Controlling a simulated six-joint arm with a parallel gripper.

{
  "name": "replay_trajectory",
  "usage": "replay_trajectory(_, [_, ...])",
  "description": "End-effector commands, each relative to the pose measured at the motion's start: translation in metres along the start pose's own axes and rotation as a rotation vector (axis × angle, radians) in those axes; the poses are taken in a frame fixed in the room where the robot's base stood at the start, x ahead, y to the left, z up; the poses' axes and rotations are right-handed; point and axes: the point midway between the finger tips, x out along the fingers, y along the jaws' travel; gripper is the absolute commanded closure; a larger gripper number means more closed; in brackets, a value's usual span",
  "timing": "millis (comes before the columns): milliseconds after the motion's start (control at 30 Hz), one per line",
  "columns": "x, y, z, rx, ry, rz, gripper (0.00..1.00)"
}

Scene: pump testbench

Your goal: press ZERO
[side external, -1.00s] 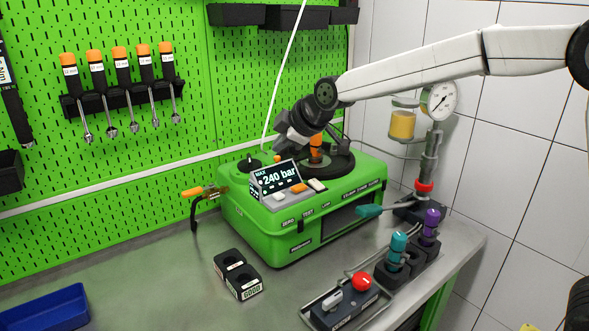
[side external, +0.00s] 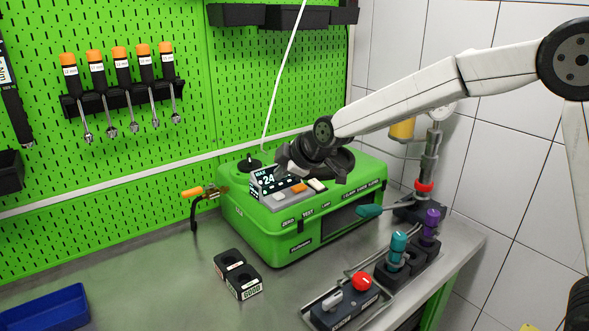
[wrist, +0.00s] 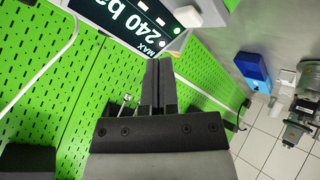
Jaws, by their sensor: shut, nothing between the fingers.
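The green test unit (side external: 275,240) stands on the bench. Its tilted display (side external: 264,181) is partly covered by my gripper; "MAX" and "24" still show. A row of buttons lies before the display: a pale one (side external: 279,197) at the left, above the ZERO label (side external: 288,223), an orange one (side external: 299,188) and a white one (side external: 317,184). My gripper (wrist: 160,62) is shut and empty, its fingers together in the wrist view. In the side view it is low beside the display; its tips and any contact are hard to make out.
A black round fitting (side external: 248,164) stands on the unit's left top. A tray with a red button (side external: 361,281) and a stand with teal and purple-topped parts (side external: 398,245) are at the right.

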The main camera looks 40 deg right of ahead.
Motion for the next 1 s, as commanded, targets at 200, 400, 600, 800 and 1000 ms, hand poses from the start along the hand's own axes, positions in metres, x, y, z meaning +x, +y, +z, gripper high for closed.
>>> replay_trajectory(200, [0.011,-0.009,0.009,0.0,-0.001,-0.001,1.0])
replay_trajectory(400, [0.015,-0.011,0.011,0.0,-0.001,0.0,1.0])
replay_trajectory(600, [0.015,-0.011,0.011,0.0,-0.001,0.0,1.0])
replay_trajectory(800, [0.015,-0.011,0.011,0.0,-0.001,0.0,1.0])
replay_trajectory(1000, [0.015,-0.011,0.011,0.0,-0.001,0.001,1.0])
